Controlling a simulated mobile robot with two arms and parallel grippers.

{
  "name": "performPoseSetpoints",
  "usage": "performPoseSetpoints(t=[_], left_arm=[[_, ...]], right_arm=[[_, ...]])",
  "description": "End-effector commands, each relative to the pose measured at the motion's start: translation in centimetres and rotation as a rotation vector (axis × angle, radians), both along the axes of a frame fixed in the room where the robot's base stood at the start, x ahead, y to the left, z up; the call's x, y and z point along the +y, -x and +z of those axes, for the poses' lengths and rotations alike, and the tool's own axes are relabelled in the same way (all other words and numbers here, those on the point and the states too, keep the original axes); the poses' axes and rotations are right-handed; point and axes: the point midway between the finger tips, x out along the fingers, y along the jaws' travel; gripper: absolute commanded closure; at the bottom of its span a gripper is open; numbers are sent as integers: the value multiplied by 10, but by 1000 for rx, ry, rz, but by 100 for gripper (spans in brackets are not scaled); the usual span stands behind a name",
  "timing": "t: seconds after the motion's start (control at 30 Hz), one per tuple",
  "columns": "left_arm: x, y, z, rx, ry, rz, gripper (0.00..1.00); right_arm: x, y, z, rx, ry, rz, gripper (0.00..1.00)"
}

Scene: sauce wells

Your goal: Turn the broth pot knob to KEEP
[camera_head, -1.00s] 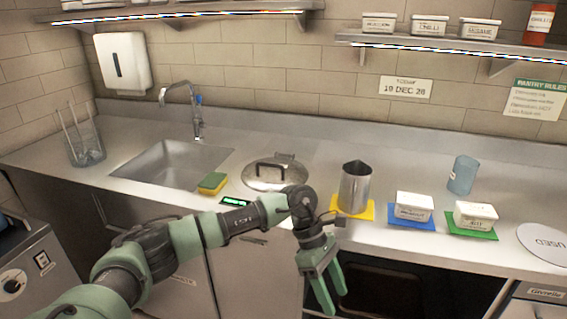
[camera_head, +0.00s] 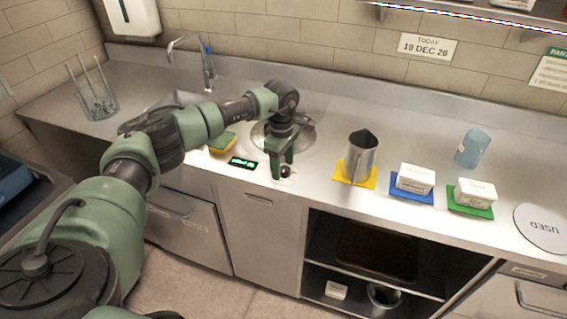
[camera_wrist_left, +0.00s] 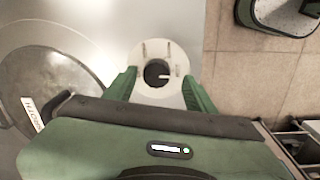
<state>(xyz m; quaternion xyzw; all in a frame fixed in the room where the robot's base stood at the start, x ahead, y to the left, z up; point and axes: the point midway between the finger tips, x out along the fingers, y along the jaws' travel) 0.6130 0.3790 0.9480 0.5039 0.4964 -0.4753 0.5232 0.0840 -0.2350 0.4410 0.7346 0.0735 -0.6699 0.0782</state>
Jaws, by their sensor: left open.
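The broth pot knob (camera_wrist_left: 153,72) is dark and round, on a white dial plate (camera_wrist_left: 141,91). In the head view the knob (camera_head: 286,171) sits at the counter's front edge. My left gripper (camera_head: 282,167) is open over the dial, and in the wrist view its green fingers (camera_wrist_left: 157,88) stand on either side of the knob, apart from it. The pot's lid (camera_head: 305,139) is partly hidden behind my gripper; it also shows in the wrist view (camera_wrist_left: 68,78).
A small green display (camera_head: 243,162) and a sponge (camera_head: 222,143) lie left of the knob. A metal pitcher (camera_head: 361,158) on a yellow mat stands to the right, then white tubs (camera_head: 416,178) and a blue cup (camera_head: 473,148). An open shelf is below the counter.

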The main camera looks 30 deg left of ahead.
Motion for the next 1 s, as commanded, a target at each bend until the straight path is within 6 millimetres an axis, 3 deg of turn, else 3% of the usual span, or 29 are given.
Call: performPoseSetpoints(t=[0.37, 0.57, 0.6, 1.0], left_arm=[[-1, -1, -9, -1, 1, -1, 45], [-1, 0, -9, 0, 1, -1, 98], [-1, 0, -9, 0, 1, -1, 100], [-1, 0, -10, 0, 1, 65, 100]], right_arm=[[0, -3, 2, -5, -1, 0, 45], [0, -1, 2, -2, 0, 0, 45], [1, -1, 2, -2, 0, 0, 45], [1, -1, 0, -3, -1, 0, 45]])
